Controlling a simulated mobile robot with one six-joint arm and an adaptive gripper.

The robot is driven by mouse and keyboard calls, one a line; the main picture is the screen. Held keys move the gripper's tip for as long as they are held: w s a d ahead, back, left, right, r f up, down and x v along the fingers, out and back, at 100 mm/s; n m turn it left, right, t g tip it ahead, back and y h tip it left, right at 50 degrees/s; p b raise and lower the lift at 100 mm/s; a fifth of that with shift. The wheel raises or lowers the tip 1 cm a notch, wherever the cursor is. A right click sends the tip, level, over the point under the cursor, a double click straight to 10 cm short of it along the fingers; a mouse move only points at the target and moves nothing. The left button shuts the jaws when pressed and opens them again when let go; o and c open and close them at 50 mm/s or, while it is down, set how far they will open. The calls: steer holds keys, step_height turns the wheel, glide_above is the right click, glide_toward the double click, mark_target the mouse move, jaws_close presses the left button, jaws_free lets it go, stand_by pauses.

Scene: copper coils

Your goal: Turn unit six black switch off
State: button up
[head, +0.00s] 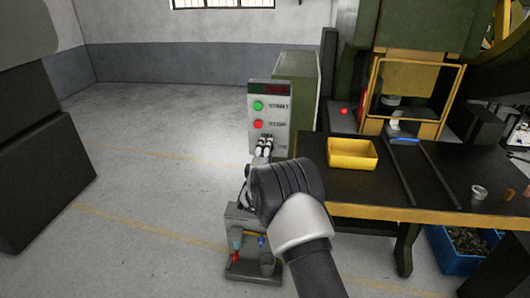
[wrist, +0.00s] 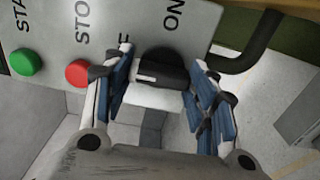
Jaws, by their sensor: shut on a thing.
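The grey control panel (head: 268,104) stands on the front of a green cabinet, with a green START button (head: 258,105) and a red STOP button (head: 257,124). In the wrist view the panel appears rotated, and the black switch (wrist: 165,68) sits between partly covered OFF and ON labels. A white mark on the switch lies toward its left, OFF-side end. My gripper (wrist: 158,78) is shut on the switch, one finger on each side.
A dark workbench (head: 440,180) with a yellow tray (head: 352,154) and a green press stands to the right. A blue crate (head: 455,262) is under the bench. A grey stand with small bottles (head: 250,262) is below my gripper.

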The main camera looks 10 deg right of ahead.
steer(key=o, duration=1)
steer(key=v, duration=1.2)
steer(key=shift+r, duration=0.1)
